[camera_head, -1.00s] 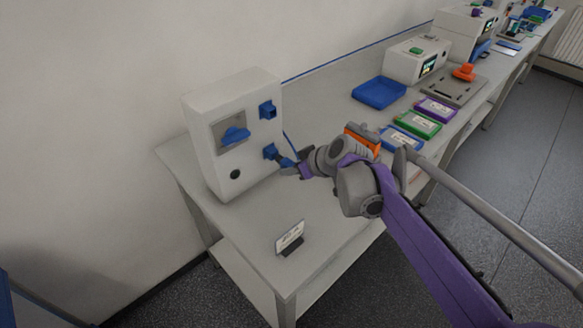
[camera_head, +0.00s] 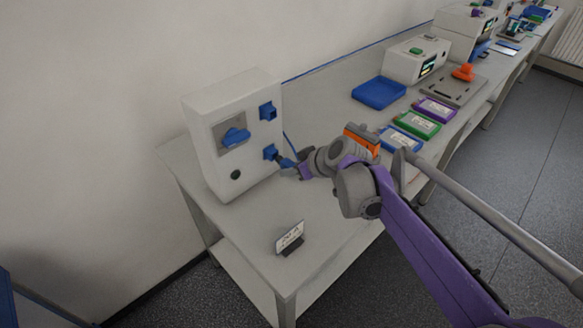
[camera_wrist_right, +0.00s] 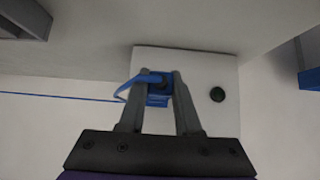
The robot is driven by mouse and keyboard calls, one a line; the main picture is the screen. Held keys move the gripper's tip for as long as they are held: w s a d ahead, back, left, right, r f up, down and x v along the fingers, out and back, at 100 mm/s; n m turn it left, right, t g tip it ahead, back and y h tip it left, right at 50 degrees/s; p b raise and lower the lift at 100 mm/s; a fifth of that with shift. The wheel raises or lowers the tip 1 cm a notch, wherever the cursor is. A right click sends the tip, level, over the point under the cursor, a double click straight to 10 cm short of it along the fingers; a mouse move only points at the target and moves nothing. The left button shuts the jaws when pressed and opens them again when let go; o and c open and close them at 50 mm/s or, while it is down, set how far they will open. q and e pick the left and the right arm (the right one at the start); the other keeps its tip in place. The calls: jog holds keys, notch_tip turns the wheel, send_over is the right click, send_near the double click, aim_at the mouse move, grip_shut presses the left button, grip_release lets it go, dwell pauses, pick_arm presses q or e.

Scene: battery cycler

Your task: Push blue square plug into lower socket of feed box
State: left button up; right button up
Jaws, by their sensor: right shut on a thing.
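The feed box (camera_head: 225,165) is a white upright box at the left end of the bench. Its blue upper socket (camera_head: 267,111) and blue lower socket (camera_head: 270,152) are on the front, toward its right edge. My right gripper (camera_head: 288,168) is just in front of the lower socket and shut on the blue plug (camera_head: 284,162). In the right wrist view the plug (camera_wrist_right: 158,86) sits between the two fingertips against the box face, with a blue cable bending off left. How deep the plug sits in the socket cannot be told. My left gripper is not in view.
A blue rotary handle (camera_head: 235,136) and a dark round button (camera_head: 235,174) are on the box. A small label stand (camera_head: 290,238) stands on the bench in front. A blue tray (camera_head: 379,92) and several coloured cases lie farther right. The front bench top is mostly clear.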

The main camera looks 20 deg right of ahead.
aim_at(287, 162)
jog(key=shift+w+a, duration=0.25)
jog(key=shift+w, duration=0.55)
dwell(0.7)
dwell(0.7)
jog(key=shift+w+a+p, duration=0.25)
jog(key=shift+w+p, duration=0.05)
jog(key=shift+w, duration=0.4)
dwell(0.5)
jog(key=o, duration=1.1)
jog(key=shift+c, duration=0.2)
jog(key=p+v, duration=0.1)
jog(key=v, duration=1)
jog(key=shift+f, duration=0.15)
